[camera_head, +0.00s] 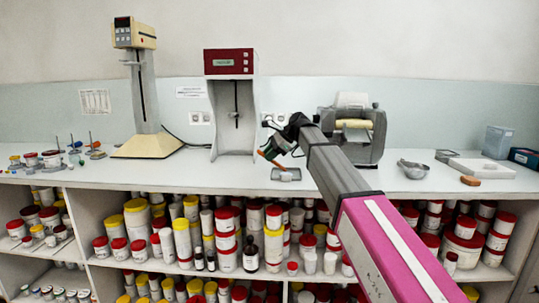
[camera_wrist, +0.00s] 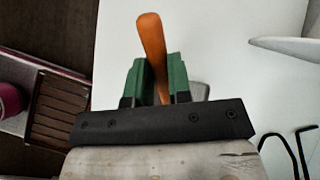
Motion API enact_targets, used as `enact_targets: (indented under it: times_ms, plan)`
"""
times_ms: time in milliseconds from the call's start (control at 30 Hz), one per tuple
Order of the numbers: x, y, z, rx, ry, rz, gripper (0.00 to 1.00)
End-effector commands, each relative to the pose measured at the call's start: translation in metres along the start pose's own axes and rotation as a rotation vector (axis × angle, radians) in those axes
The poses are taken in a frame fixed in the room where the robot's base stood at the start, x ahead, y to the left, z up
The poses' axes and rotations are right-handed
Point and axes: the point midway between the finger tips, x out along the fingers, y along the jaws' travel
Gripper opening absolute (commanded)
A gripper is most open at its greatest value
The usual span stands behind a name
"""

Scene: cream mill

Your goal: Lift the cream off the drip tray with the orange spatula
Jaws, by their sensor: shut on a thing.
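My gripper (camera_head: 273,148) is above the counter near its front edge, with its green fingers shut on the orange spatula (camera_head: 266,158). In the wrist view the spatula's orange handle (camera_wrist: 152,45) stands up between the fingers (camera_wrist: 155,82). In the head view the spatula slants down to the right toward a small pale grey tray (camera_head: 286,175), which looks like the drip tray. The spatula's lower end is close over the tray; I cannot tell whether it touches. The cream cannot be made out clearly. A grey piece (camera_wrist: 200,91) shows partly behind the right finger.
A roller mill (camera_head: 372,128) stands behind my arm. Left are a red-topped machine (camera_head: 231,100) and a cream-coloured stand mixer (camera_head: 148,140). A metal scoop (camera_head: 413,169) and a white tray (camera_head: 481,168) lie right. Jars fill the shelves below.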

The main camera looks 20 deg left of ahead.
Motion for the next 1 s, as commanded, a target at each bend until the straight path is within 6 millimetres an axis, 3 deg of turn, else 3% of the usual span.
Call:
enact_targets:
  times_ms: [1000]
  plan:
    - [0.0063,0.0024,-0.0053,0.0,0.0,0.0,0.0]
